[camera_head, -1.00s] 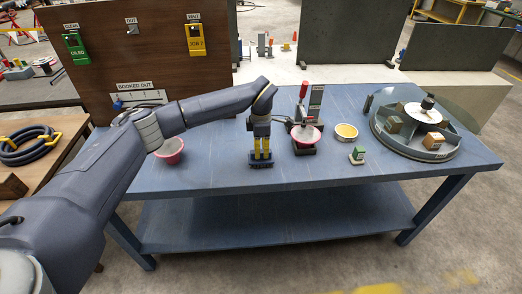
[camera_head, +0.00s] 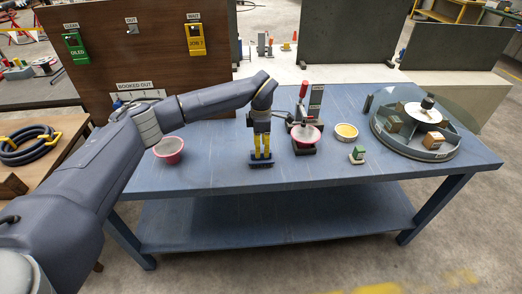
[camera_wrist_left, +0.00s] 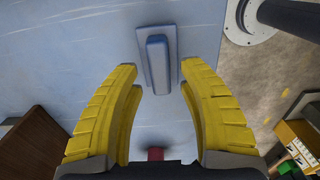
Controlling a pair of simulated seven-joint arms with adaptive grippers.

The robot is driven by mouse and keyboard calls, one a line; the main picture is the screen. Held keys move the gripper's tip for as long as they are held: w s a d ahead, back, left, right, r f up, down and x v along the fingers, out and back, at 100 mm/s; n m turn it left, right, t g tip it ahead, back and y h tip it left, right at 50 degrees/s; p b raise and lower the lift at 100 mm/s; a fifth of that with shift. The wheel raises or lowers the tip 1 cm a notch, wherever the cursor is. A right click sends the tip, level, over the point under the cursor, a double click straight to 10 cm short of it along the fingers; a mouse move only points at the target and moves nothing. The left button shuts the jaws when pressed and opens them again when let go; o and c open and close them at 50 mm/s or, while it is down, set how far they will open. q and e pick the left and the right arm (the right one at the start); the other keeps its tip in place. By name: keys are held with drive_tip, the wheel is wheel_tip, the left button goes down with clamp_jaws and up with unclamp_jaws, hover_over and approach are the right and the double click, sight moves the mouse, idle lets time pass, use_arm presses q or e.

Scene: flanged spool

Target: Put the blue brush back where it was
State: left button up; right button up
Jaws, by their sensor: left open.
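The blue brush (camera_head: 261,164) is a flat blue base with a raised grip and lies on the blue table near its front edge. My left gripper (camera_head: 262,156) has yellow fingers and points down right over it. In the left wrist view the brush (camera_wrist_left: 158,62) lies beyond and between the fingertips of the open left gripper (camera_wrist_left: 160,76), with a gap on each side. It does not look held. My right gripper is not in view.
A red bowl (camera_head: 168,150) stands left of the brush. To its right are a red-handled clamp stand with a bowl (camera_head: 305,134), a yellow-filled dish (camera_head: 346,132), a small green-topped block (camera_head: 357,154) and a round divided tray (camera_head: 437,154). A brown board (camera_head: 155,60) stands behind.

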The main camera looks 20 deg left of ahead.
use_arm(q)
wheel_tip(320, 180, up, 11)
drive_tip(key=shift+f, duration=0.2)
